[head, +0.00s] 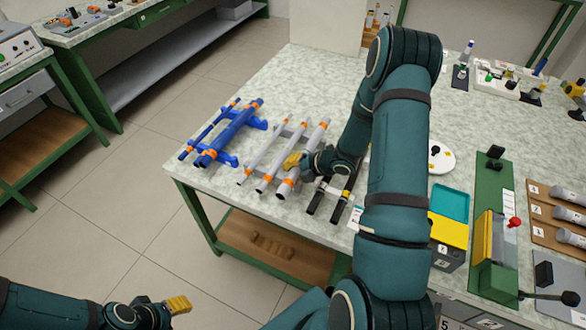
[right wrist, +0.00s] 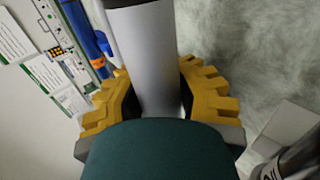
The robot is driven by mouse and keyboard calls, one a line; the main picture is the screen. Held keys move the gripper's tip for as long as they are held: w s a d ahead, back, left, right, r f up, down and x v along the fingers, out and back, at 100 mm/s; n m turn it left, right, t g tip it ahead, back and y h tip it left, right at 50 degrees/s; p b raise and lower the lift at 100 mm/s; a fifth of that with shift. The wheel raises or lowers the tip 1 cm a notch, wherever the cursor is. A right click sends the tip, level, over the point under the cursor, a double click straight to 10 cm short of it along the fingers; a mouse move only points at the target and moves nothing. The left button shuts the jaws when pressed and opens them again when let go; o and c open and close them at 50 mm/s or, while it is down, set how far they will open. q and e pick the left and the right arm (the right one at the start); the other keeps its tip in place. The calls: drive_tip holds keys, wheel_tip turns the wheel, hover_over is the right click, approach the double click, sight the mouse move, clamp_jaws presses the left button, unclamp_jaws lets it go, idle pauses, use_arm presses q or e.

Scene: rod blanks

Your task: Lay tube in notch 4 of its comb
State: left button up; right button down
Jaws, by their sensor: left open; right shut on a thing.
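Grey tubes with orange bands lie side by side at a grey comb (head: 283,133) on the table. My right gripper (head: 294,161) is at these tubes, low over the table. In the right wrist view its yellow fingers (right wrist: 158,98) are shut on a thick grey tube (right wrist: 150,55), one finger on each side. I cannot tell for sure from the head view which tube this is, or whether it touches the comb. The notch numbers are not readable. My left gripper (head: 178,304) is open and empty, away from the table at the lower left.
Blue rods on a blue comb (head: 259,124) lie left of the grey tubes. Black rods (head: 318,196) lie to the right, partly behind my right arm. A teal tray (head: 451,201), a yellow-topped box (head: 447,230) and a green fixture (head: 490,185) stand further right. The table's far left is clear.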

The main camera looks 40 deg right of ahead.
drive_tip(key=shift+f+b, duration=0.65)
drive_tip(key=shift+f, duration=0.05)
idle(0.5)
drive_tip(key=c, duration=0.8)
unclamp_jaws()
drive_tip(key=shift+s, duration=0.15)
drive_tip(key=v, duration=1.1)
drive_tip(key=shift+s+d+r, duration=0.1)
drive_tip(key=shift+s+r, duration=0.05)
drive_tip(key=shift+r, duration=0.25)
